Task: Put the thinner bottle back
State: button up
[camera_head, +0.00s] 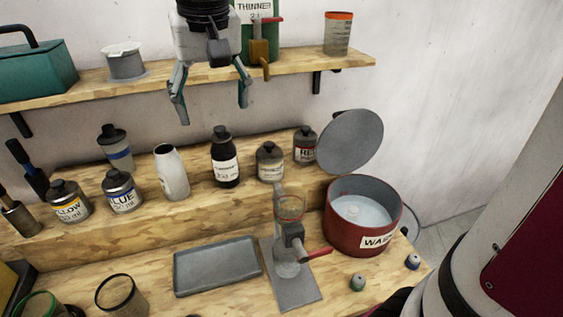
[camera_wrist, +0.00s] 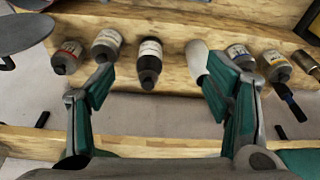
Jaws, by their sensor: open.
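My gripper (camera_head: 212,108) hangs empty with its fingers spread, in front of the upper shelf and above the row of bottles. In the wrist view its two open fingers (camera_wrist: 155,85) frame a dark bottle. This dark bottle (camera_head: 226,170) has a black cap and a white label, whose small text I cannot read surely. It stands upright on the raised wooden step and is also in the wrist view (camera_wrist: 149,66), apart from the fingers. A green can (camera_head: 273,43) labelled THINNER, with a tap, stands on the upper shelf, partly hidden behind my gripper.
A white bottle (camera_head: 171,172) and a grey capped bottle (camera_head: 270,163) flank the dark one. Yellow (camera_head: 70,203), blue (camera_head: 122,192) and red-labelled (camera_head: 305,146) bottles stand farther out. A red pot (camera_head: 345,232), tray (camera_head: 217,267) and clamp stand (camera_head: 295,287) are lower. The upper shelf (camera_head: 300,62) overhangs.

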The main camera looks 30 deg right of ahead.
jog(key=s+d+f+t, duration=0.1)
jog(key=s+d+f, duration=0.1)
jog(key=s, duration=0.6)
jog(key=s+d+f+n+t, duration=0.1)
jog(key=s+d+f, duration=0.2)
jog(key=s, duration=0.6)
jog(key=shift+s+d+f+t, duration=0.15)
jog(key=shift+d+f+t, duration=0.25)
jog(key=shift+d, duration=0.1)
